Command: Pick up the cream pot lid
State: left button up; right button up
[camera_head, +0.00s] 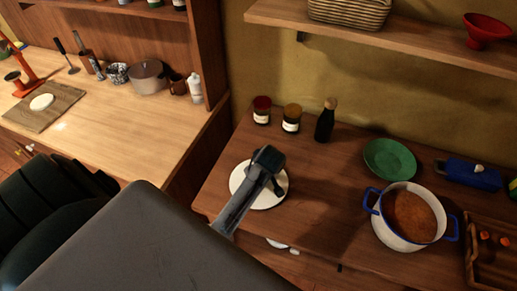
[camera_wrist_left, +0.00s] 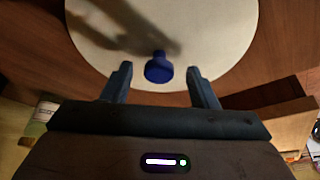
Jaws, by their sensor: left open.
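The cream pot lid (camera_head: 266,201) lies on the left part of the brown wooden counter, near its front edge. It fills much of the left wrist view (camera_wrist_left: 220,38), where its blue knob (camera_wrist_left: 158,68) shows. My left gripper (camera_head: 274,186) is over the lid and hides part of it in the head view. In the left wrist view its open fingers (camera_wrist_left: 159,80) stand on either side of the knob, with gaps on both sides. The knob is not gripped. My right gripper is not in view.
A white pot (camera_head: 399,240) with blue handles and orange-brown contents stands at the right. A green plate (camera_head: 390,158), two jars (camera_head: 291,120) and a dark bottle (camera_head: 325,122) stand behind. A wooden tray (camera_head: 471,262) is far right. The counter between lid and pot is clear.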

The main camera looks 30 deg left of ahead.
pick_arm(q)
jog(key=shift+d, duration=0.1)
jog(key=shift+c, duration=1.3)
grip_shut()
jog(key=shift+w+r, duration=0.15)
